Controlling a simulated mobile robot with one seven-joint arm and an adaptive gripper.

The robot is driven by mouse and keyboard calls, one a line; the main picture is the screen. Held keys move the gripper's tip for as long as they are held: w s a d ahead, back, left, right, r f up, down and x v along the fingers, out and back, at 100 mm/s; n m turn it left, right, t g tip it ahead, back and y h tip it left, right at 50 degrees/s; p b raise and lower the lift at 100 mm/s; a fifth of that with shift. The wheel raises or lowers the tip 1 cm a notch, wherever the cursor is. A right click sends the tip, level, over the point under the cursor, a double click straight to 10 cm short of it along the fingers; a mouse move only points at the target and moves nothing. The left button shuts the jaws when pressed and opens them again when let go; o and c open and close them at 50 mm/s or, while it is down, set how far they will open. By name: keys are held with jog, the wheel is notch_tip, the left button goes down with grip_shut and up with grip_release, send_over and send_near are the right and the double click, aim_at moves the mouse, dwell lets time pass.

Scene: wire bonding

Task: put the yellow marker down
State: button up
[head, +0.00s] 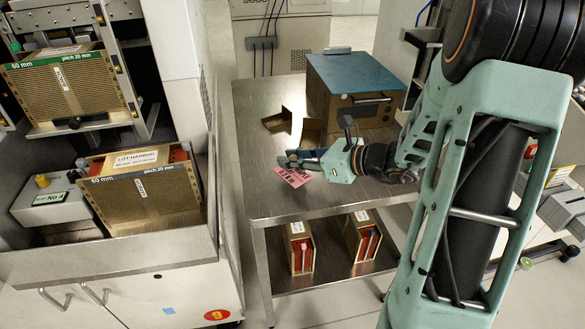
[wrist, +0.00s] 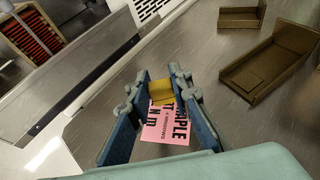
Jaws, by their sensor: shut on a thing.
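The yellow marker (wrist: 161,91) is a small yellow block between the blue fingers of my gripper (wrist: 160,84) in the wrist view. The gripper is shut on it. In the head view my gripper (head: 298,158) is low over the left part of the steel table (head: 262,195), just above the pink card (head: 292,177). The marker is too small and covered to make out clearly there. I cannot tell whether it touches the card or table.
Brown open trays (head: 278,122) lie behind the gripper, also in the wrist view (wrist: 268,76). A brown box with a blue top (head: 352,80) stands at the table's back. The left machine (head: 135,255) stands beside the table. Bare steel lies left of the card.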

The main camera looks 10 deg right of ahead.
notch_tip(320, 180, down, 2)
jog(key=shift+f+b, duration=0.25)
jog(key=shift+b, duration=0.15)
jog(key=o, duration=0.8)
jog(key=shift+r, duration=0.1)
jog(key=shift+c, duration=0.2)
jog(key=shift+r, duration=0.1)
jog(key=shift+s+d+r+p, duration=0.15)
jog(key=shift+r+p, duration=0.1)
jog(key=shift+p, duration=0.1)
jog(key=p+v, duration=0.3)
jog(key=v, duration=0.8)
jog(key=shift+s+d+p, duration=0.2)
jog(key=shift+s+p, duration=0.05)
jog(key=shift+p, duration=0.1)
